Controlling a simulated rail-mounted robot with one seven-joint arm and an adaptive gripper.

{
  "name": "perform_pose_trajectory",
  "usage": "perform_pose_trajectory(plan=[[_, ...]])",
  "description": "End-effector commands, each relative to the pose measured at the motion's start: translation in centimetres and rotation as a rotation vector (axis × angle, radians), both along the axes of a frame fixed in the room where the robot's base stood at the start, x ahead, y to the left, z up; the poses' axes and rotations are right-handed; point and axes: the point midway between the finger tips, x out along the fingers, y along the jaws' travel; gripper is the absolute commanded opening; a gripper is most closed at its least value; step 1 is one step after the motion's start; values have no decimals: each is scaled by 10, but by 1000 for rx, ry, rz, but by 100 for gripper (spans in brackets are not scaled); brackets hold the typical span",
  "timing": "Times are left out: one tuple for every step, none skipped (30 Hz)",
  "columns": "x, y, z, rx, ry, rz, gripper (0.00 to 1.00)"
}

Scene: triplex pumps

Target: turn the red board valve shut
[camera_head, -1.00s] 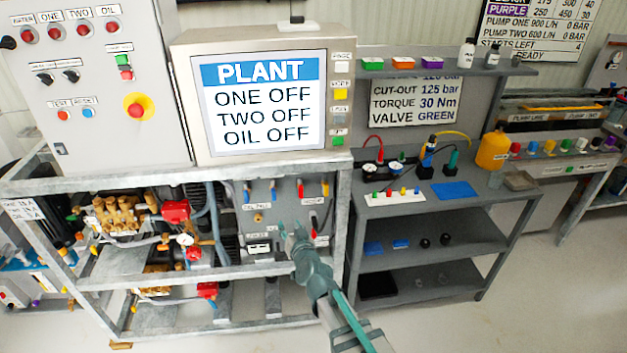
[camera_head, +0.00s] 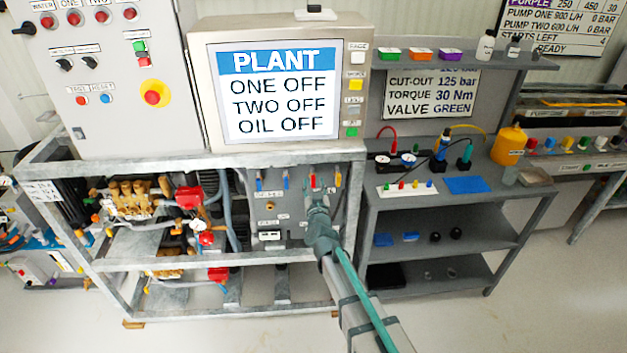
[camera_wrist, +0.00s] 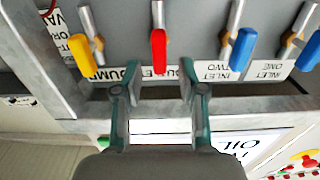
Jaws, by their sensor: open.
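The red board valve handle (camera_wrist: 159,50) hangs between a yellow handle (camera_wrist: 82,55) and a blue handle (camera_wrist: 242,50) in the wrist view. It lies along its metal stem, roughly up and down in the picture. In the head view the red handle (camera_head: 313,181) shows just above my gripper (camera_head: 318,208), which partly covers the board there. My gripper (camera_wrist: 165,91) is open and empty in the wrist view. Its fingers are spread just short of the red handle's tip, with no visible contact.
A second blue handle (camera_wrist: 307,50) is at the right in the wrist view. A grey frame rail (camera_wrist: 255,108) runs close by the fingers. The plant screen (camera_head: 275,92) stands above the board. A grey shelf bench (camera_head: 440,213) is to the right.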

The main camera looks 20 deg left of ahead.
Motion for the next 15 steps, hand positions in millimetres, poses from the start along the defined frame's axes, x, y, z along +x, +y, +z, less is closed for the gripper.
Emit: perform_pose_trajectory(plan=[[10,5,1,0,0,0,41],[13,6,1,1,0,0,41],[16,8,0,2,1,-1,41],[18,8,0,2,1,-1,41],[19,9,0,2,1,0,41],[21,10,0,2,1,0,41],[21,10,0,2,1,0,41],[22,10,0,2,1,0,41],[22,10,0,2,1,0,41],[22,10,0,2,1,0,41],[21,10,0,2,1,0,41],[21,10,0,2,1,0,41],[21,10,0,2,1,0,41],[21,10,0,2,1,0,41],[21,10,0,2,1,0,39]])
